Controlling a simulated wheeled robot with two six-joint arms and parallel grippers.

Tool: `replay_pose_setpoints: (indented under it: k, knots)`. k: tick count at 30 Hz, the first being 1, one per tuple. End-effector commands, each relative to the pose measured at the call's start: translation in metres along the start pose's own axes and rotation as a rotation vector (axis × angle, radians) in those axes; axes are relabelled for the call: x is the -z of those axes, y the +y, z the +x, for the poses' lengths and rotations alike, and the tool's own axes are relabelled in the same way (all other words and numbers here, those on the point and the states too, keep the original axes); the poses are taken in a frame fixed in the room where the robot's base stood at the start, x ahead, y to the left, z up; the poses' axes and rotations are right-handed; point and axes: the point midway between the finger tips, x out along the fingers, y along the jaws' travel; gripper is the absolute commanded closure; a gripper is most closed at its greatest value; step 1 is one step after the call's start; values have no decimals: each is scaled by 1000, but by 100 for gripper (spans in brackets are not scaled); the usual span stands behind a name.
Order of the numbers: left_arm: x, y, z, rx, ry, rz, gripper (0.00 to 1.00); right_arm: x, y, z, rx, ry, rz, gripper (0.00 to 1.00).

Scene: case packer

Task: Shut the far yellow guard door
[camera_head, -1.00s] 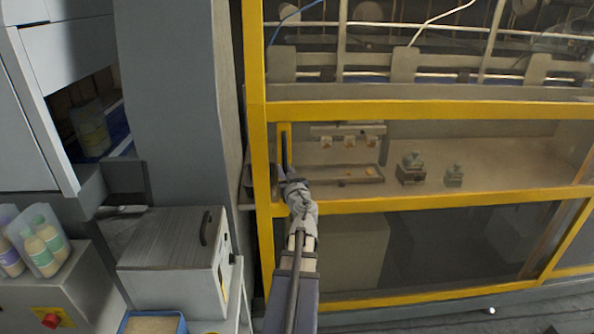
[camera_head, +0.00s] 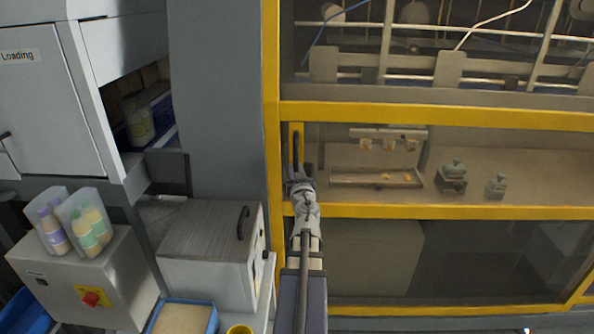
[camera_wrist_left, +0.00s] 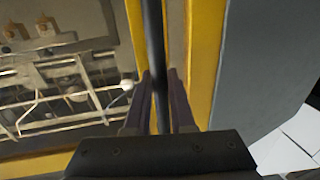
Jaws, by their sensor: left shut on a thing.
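The far yellow guard door (camera_head: 430,211) is a yellow frame with clear panels, in front of the machine in the head view. Its upright dark handle (camera_head: 296,148) is near its left edge, close to the yellow corner post (camera_head: 272,120). My left gripper (camera_head: 299,184) is at the lower part of the handle, shut on it. In the left wrist view the black handle bar (camera_wrist_left: 154,50) runs between the two dark fingers (camera_wrist_left: 160,100), with yellow frame strips on both sides. My right gripper is not in view.
Left of the post stand a grey column (camera_head: 215,100) and a grey box with a dark handle (camera_head: 210,250). Bottles in clear holders (camera_head: 75,222) stand on a cabinet with a red button (camera_head: 91,298). A blue tray (camera_head: 183,318) is below. Behind the panels is a shelf with small parts.

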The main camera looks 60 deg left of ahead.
Motion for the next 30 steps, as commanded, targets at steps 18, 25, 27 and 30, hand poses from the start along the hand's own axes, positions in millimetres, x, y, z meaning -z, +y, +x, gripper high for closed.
replay_pose_setpoints:
  k: [18,25,27,30]
  knots:
    - [0,-1,-2,6,0,1,48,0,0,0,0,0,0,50]
    - [0,6,-23,2,0,1,48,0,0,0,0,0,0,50]
    - [0,9,-33,1,0,1,48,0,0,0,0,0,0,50]
    - [0,13,-48,0,0,1,48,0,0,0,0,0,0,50]
